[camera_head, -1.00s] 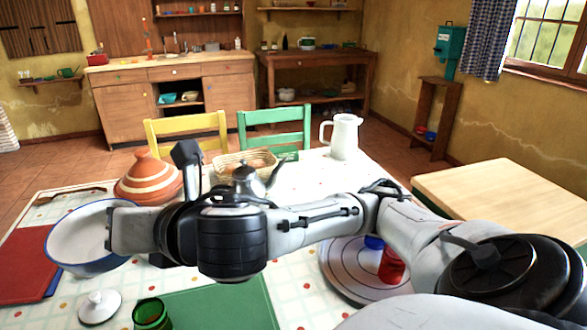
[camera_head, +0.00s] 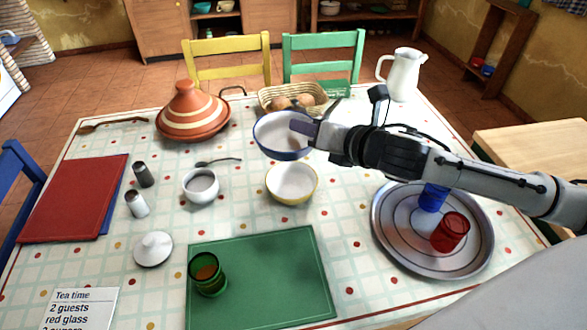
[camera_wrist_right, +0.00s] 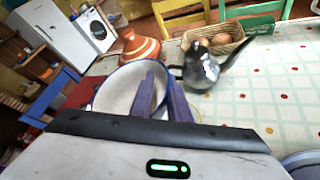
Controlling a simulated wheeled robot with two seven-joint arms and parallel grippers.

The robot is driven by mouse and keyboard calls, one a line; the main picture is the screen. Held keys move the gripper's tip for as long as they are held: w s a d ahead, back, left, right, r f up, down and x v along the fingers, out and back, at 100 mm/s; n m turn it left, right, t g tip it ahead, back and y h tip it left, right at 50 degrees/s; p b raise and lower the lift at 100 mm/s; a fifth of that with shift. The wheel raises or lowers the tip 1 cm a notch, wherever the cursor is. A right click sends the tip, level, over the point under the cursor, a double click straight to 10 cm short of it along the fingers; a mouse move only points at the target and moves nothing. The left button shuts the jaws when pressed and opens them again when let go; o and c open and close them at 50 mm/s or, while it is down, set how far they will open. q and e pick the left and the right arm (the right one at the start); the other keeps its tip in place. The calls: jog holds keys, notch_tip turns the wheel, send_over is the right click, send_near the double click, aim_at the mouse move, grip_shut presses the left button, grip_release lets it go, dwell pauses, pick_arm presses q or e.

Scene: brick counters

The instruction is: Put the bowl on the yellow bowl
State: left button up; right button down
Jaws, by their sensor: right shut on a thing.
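A white bowl with a blue rim (camera_head: 272,135) is held by its right edge in my right gripper (camera_head: 302,128). It is in the air, slightly beyond and a little left of the yellow bowl in the head view. The yellow bowl (camera_head: 291,187) stands upright on the table, cream inside and empty; the two bowls look apart. In the right wrist view the held bowl (camera_wrist_right: 118,88) is tilted in the picture, with the fingers (camera_wrist_right: 160,95) closed over its wall. The yellow bowl is almost wholly hidden there. My left gripper is not in view.
Left of the yellow bowl stands a small white pot (camera_head: 200,190). A green mat (camera_head: 270,280) with a green glass (camera_head: 207,275) lies in front. A round tray (camera_head: 390,240) holds blue and red cups. A kettle (camera_wrist_right: 203,70) and tagine (camera_head: 192,115) stand behind.

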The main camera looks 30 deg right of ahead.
send_over(309, 188)
notch_tip(309, 188, down, 7)
jog(key=shift+n+y, duration=0.3)
jog(key=shift+f+b, duration=0.45)
jog(key=shift+f, duration=1.75)
jog(key=shift+f, duration=0.4)
jog(key=c, duration=2.1)
grip_release()
jog(key=shift+f, duration=0.2)
jog(key=o, duration=0.4)
jog(key=shift+o, duration=0.2)
jog(key=shift+r, duration=0.1)
